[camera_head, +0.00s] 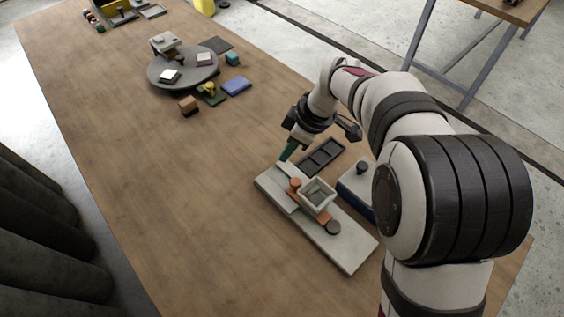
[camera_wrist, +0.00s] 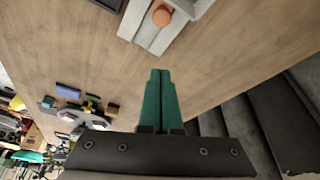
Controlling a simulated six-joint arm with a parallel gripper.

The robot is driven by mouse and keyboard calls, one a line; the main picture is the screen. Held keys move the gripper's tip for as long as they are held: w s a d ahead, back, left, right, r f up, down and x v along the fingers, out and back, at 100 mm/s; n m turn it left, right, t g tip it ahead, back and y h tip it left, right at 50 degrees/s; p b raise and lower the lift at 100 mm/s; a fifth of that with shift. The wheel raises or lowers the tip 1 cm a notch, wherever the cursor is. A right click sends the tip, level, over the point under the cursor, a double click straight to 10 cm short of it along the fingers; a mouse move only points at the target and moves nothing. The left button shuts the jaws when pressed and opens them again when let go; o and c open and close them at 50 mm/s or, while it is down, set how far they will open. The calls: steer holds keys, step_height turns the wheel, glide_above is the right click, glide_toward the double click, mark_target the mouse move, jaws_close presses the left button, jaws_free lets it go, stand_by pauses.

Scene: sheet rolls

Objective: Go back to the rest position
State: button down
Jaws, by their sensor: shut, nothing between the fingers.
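My gripper (camera_head: 288,151) has green fingers and is at the far left end of the pale board, above the wooden table (camera_head: 150,185). In the wrist view the two green fingers of my gripper (camera_wrist: 160,76) lie side by side, shut, with nothing between them. The pale board (camera_head: 334,243) carries an orange round knob (camera_head: 295,184), a square grey-white cup (camera_head: 317,196) and a dark round knob (camera_head: 333,227). In the wrist view the orange knob (camera_wrist: 162,17) shows at the top, apart from the fingertips.
A dark compartment tray (camera_head: 321,157) and a blue box (camera_head: 356,187) with a dark knob lie beside the board. A grey round turntable (camera_head: 160,83) stands farther back, with a brown block (camera_head: 188,106) and a blue block (camera_head: 237,86) near it. The table's left-centre is clear.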

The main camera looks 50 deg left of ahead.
steer(key=w+d+r+m+t, duration=0.1)
steer(key=d+r+m, duration=0.4)
steer(key=d, duration=0.5)
steer(key=d+r+m, duration=0.3)
steer(key=d+m, duration=0.4)
steer(key=d, duration=0.3)
steer(key=s+d+f+m+h, duration=0.1)
steer(key=s+d+f+m, duration=0.1)
steer(key=s+d+m, duration=1.2)
steer(key=d+m, duration=0.3)
steer(key=shift+f+t+h, duration=0.3)
steer(key=shift+h, duration=0.1)
